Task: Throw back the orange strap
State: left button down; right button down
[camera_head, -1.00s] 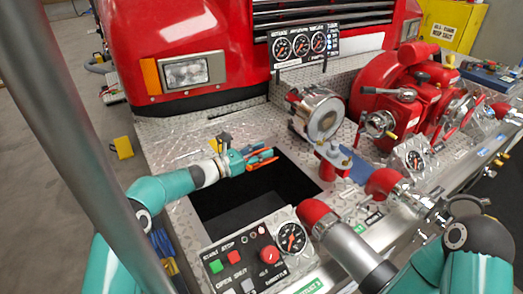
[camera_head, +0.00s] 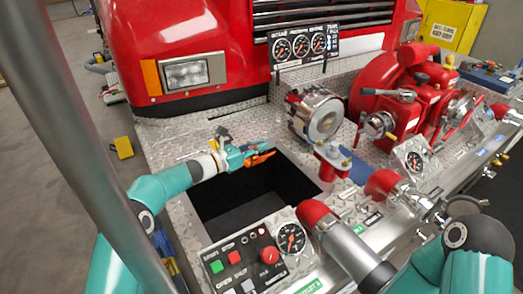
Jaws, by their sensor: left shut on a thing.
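The orange strap (camera_head: 264,158) is a short, bright orange piece at the left part of the black open well's far edge. My left gripper (camera_head: 252,157), teal and grey, is at the strap and shut on it. Its fingers cover part of the strap. The open well (camera_head: 245,190) is dark inside and lies under and in front of the gripper. My right arm comes in at the lower right, but its gripper is not in view.
A control box (camera_head: 245,257) with buttons stands in front of the well. A red-capped pipe (camera_head: 340,238) and a red valve post (camera_head: 333,160) stand to its right. The red pump (camera_head: 420,95) fills the right. A grey pole crosses the left side.

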pick_arm(q)
jog(key=w+a+r+n+p, duration=0.1)
jog(key=w+a+r+n, duration=0.1)
jog(key=w+r, duration=0.1)
jog(key=shift+w+a+r, duration=0.35)
jog(key=shift+w+a, duration=0.05)
jog(key=shift+w, duration=0.05)
jog(key=c, duration=1.2)
grip_release()
jog(key=v, duration=1.2)
